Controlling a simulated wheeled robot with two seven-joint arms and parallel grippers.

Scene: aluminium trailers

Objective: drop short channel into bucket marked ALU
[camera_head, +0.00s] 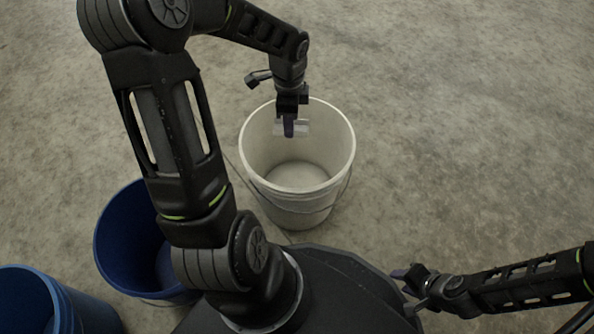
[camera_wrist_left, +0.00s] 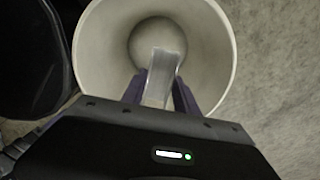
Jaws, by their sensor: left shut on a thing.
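A white bucket (camera_head: 322,205) stands on the floor in the middle of the head view, and its rim fills the top of the left wrist view (camera_wrist_left: 215,65). No ALU marking is visible on the side I see. My left gripper (camera_head: 289,128) points down over the bucket's opening. It is shut on a short channel (camera_wrist_left: 162,75), a pale metal piece that also shows beside the fingers in the head view (camera_head: 303,127). The channel is over the bucket's mouth. My right gripper (camera_head: 408,289) is at the lower right, its fingers apart and empty.
A dark blue bucket (camera_head: 118,235) stands left of the white one, and a lighter blue bucket (camera_head: 85,315) is at the lower left corner. Both are partly hidden or cut off. The concrete floor right of and behind the white bucket is clear.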

